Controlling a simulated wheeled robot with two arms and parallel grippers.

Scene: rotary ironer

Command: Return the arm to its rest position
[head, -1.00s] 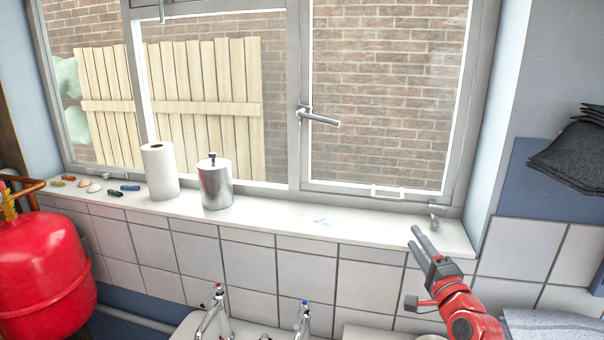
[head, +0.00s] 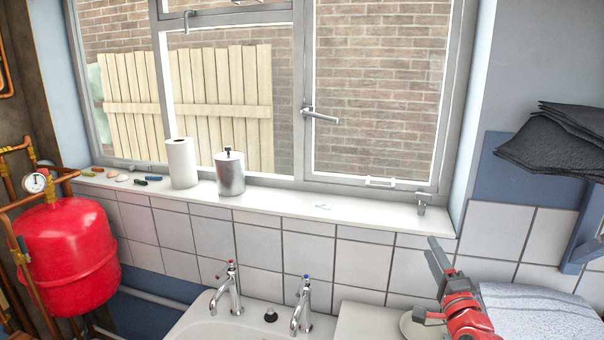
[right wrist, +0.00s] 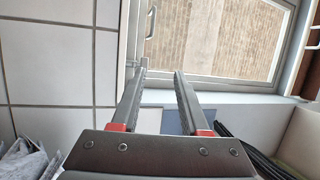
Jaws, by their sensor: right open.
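My right gripper (head: 437,262) is at the lower right of the head view, in front of the white wall tiles and below the right end of the window sill. It is empty. In the right wrist view its two fingers (right wrist: 159,75) stand apart with nothing between them, pointing toward the tiles, the sill and the window. Part of my red right arm shows behind it. My left gripper is not in view.
A sink (head: 245,325) with two taps lies at the bottom centre. The window sill (head: 290,203) holds a paper towel roll (head: 182,163) and a metal canister (head: 229,173). A red tank (head: 68,257) stands left. Dark cloths (head: 555,142) and a grey towel (head: 540,315) are at right.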

